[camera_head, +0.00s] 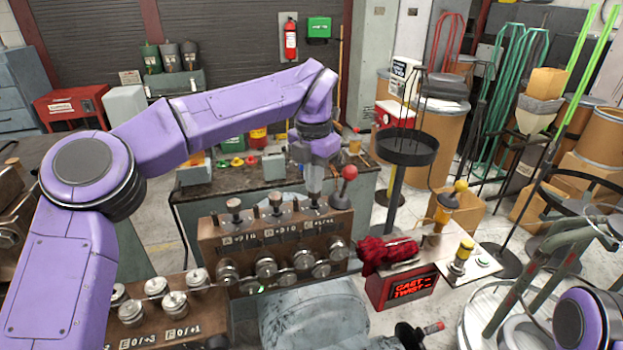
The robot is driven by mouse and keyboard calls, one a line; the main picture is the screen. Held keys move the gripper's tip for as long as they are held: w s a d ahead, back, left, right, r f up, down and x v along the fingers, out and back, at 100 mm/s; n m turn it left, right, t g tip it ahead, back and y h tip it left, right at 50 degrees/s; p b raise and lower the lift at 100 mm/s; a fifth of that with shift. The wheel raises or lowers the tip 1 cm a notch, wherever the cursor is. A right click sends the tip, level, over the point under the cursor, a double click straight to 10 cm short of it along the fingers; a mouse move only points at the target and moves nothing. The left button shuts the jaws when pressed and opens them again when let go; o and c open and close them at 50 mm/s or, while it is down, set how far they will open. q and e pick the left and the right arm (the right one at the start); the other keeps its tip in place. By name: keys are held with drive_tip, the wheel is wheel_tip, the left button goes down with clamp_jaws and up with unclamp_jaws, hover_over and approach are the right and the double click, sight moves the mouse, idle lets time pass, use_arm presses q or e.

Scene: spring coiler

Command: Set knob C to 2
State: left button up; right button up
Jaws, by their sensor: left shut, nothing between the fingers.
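Knob C appears to be the rightmost of the small upright knobs on top of the brown panel (212,246); its letter plate (319,223) is below it, too small to read surely. My left gripper (314,188) points down at the place of this knob, with its fingers shut and nothing visible between them. The fingers hide most of the knob, so I cannot tell its setting or whether they touch it. Two similar knobs, the left one (234,206) and the middle one (275,202), stand to its left. My right gripper is out of view.
A red ball-topped lever (347,180) stands close to the right of my left gripper. Metal rollers (266,268) line the panel front. A red cloth (387,253) and a lit red sign (410,288) are to the right. A cluttered bench (245,184) is behind.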

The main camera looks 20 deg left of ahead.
use_arm(q)
drive_tip(key=o, duration=0.6)
drive_tip(key=shift+w+d+r+b, duration=0.15)
drive_tip(key=shift+r+b, duration=0.2)
drive_tip(key=shift+r, duration=0.3)
drive_tip(key=shift+w+r+b, duration=0.1)
drive_tip(key=shift+r+b, duration=0.2)
drive_tip(key=shift+r, duration=0.3)
wheel_tip(320, 180, up, 8)
drive_tip(key=shift+s+a+p, duration=0.2)
drive_tip(key=shift+s+p, duration=0.15)
drive_tip(key=shift+p, duration=0.1)
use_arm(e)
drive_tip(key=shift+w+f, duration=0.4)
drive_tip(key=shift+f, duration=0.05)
